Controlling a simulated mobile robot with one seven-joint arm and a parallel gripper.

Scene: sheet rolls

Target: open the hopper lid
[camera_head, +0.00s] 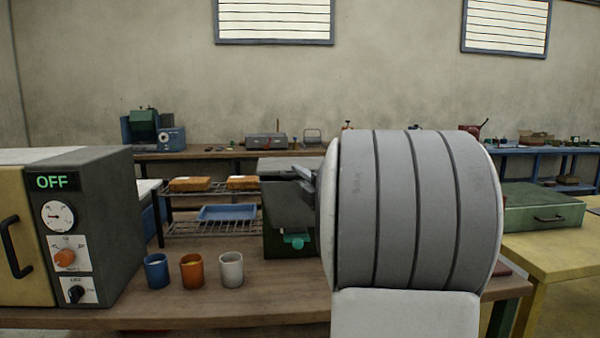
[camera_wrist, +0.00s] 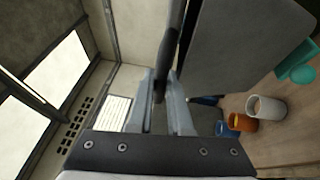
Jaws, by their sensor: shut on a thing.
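The hopper is a dark green machine (camera_head: 288,225) on the wooden bench, with a teal knob (camera_head: 294,242) on its front. My gripper (camera_head: 303,174) is at its upper right, partly hidden behind my large grey arm link. In the wrist view, my gripper (camera_wrist: 160,90) is shut on a dark bar-like handle (camera_wrist: 171,45). A flat grey panel (camera_wrist: 240,60), seemingly the hopper lid, lies beside the handle. The teal knob (camera_wrist: 297,62) shows at the right there. I cannot tell how far the lid is raised; my arm hides the hopper's right side.
Blue (camera_head: 157,270), orange (camera_head: 192,270) and white (camera_head: 231,269) cups stand left of the hopper. A machine marked OFF (camera_head: 95,225) is at far left. A wire rack (camera_head: 210,228) stands behind the cups. A green case (camera_head: 541,210) lies on the yellow table at right.

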